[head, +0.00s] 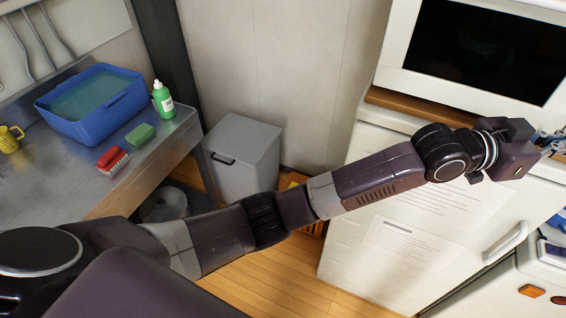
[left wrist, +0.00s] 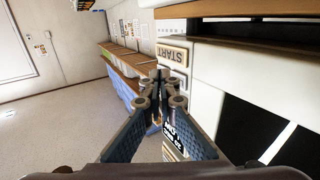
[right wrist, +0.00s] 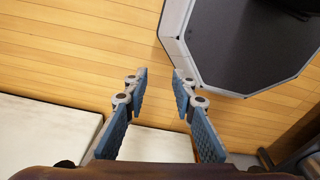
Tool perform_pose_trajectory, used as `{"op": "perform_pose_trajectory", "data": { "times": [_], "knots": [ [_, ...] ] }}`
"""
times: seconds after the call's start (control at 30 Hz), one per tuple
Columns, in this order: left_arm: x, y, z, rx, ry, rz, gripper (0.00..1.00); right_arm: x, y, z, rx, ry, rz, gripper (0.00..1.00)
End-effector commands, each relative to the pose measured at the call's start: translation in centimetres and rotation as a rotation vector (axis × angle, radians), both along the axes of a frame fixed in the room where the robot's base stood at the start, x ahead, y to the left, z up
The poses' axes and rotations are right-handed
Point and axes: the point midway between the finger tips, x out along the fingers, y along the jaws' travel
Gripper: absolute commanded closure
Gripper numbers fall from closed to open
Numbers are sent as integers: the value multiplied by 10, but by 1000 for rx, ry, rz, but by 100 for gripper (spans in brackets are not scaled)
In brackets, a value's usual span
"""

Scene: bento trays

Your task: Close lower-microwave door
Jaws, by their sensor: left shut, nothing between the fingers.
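The white microwave (head: 392,80) with a dark door window stands at the upper right of the head view, on a wooden shelf. Its door looks flush with the front there, but its right side is out of view, so I cannot tell if it is fully shut. My left gripper (head: 553,141) is at the right edge, low by the microwave and partly cut off. In the left wrist view, my left gripper (left wrist: 163,78) is shut and empty, its tips close to a START button (left wrist: 172,54); contact is unclear. My right gripper (right wrist: 156,80) is open and empty above the wooden floor.
A white cabinet or fridge (head: 350,180) with papers and a handle stands below the microwave. A grey bin (head: 243,160) stands between.

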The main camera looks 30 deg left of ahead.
Motion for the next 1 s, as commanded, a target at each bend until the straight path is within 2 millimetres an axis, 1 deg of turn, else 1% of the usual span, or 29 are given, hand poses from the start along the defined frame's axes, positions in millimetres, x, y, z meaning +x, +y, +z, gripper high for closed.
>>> {"op": "perform_pose_trajectory", "data": {
  "times": [0.2,0.3,0.57,1.0],
  "knots": [
    [0,0,0,0,0,0,100,-15,-1,-1,-1,20,0,76],
    [0,0,0,0,0,0,100,-19,-3,-1,-4,26,1,76],
    [0,1,0,0,0,0,100,-17,-6,-1,-9,24,3,76],
    [-1,0,1,-1,1,0,100,-5,-7,3,-8,7,4,76]
  ]
}}
